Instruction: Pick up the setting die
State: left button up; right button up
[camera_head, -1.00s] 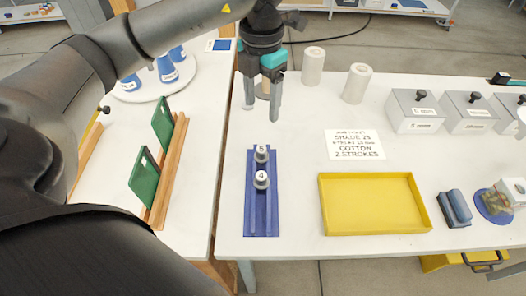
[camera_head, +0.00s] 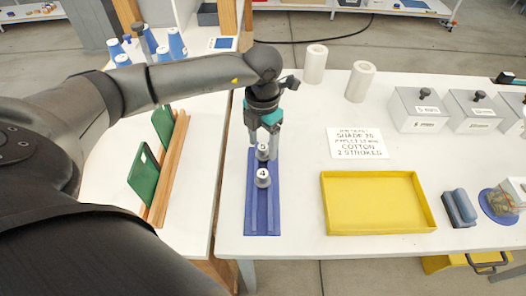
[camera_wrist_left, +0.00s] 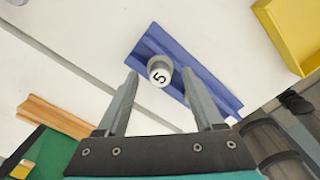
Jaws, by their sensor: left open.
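Two grey setting dies with white numbered tops stand upright on a blue rail tray (camera_head: 262,218). The die marked 4 (camera_head: 263,178) is nearer and the die marked 5 (camera_head: 264,154) is farther back. My left gripper (camera_head: 262,146) is open above the die marked 5, pointing down. In the left wrist view the die marked 5 (camera_wrist_left: 160,72) sits ahead of and between the two open fingers (camera_wrist_left: 163,80), apart from both. The die marked 4 is not visible in the wrist view. My right gripper is not in view.
A yellow tray (camera_head: 378,203) lies right of the rail, with a printed card (camera_head: 357,143) behind it. Two white cylinders (camera_head: 315,64) stand farther back. Grey lidded boxes (camera_head: 418,110) are at the right. Green boards in a wooden rack (camera_head: 170,170) stand left.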

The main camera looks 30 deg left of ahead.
pick_arm(q)
jog(key=shift+c, duration=0.3)
grip_shut()
dwell(0.3)
